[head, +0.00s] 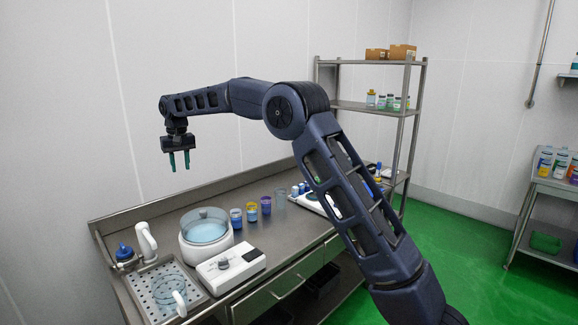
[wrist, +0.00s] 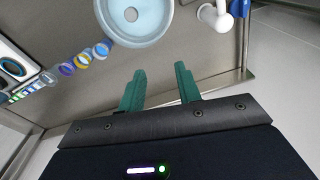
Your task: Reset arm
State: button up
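My gripper (head: 180,161) hangs in the air above the back of the steel counter (head: 160,209), with its green fingers pointing down. The fingers stand apart with nothing between them; the gripper also shows open and empty in the wrist view (wrist: 158,88). In the head view my arm reaches across the counter from the lower right, bent at the elbow, and hides part of the counter's right end.
A shelf rack (head: 352,106) stands behind right.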

jog(key=w+d+r+m, duration=0.1)
jog(key=d+r, duration=0.3)
jog(key=d, duration=0.7)
jog(key=w+d+r+m, duration=0.1)
jog(key=d+r, duration=0.4)
jog(key=d, duration=0.6)
jog(key=s+d+r+m+t, duration=0.1)
jog(key=s+d, duration=0.2)
jog(key=d, duration=0.7)
jog(key=s+d+r+t, duration=0.1)
jog(key=s+d+r, duration=0.15)
jog(key=d, duration=0.65)
jog(key=s+d+f+m+t, duration=0.1)
jog(key=s+d+f, duration=0.1)
jog(key=s+d, duration=0.6)
jog(key=s+d+f+m, duration=0.1)
jog(key=s+d+f, duration=0.1)
jog(key=s+d, duration=0.5)
jog(key=s+d+f+m, duration=0.2)
jog(key=s+d+f, duration=0.7)
jog(key=s+d, duration=0.2)
jog(key=shift+s+t+h, duration=0.4)
jog(key=shift+s, duration=0.15)
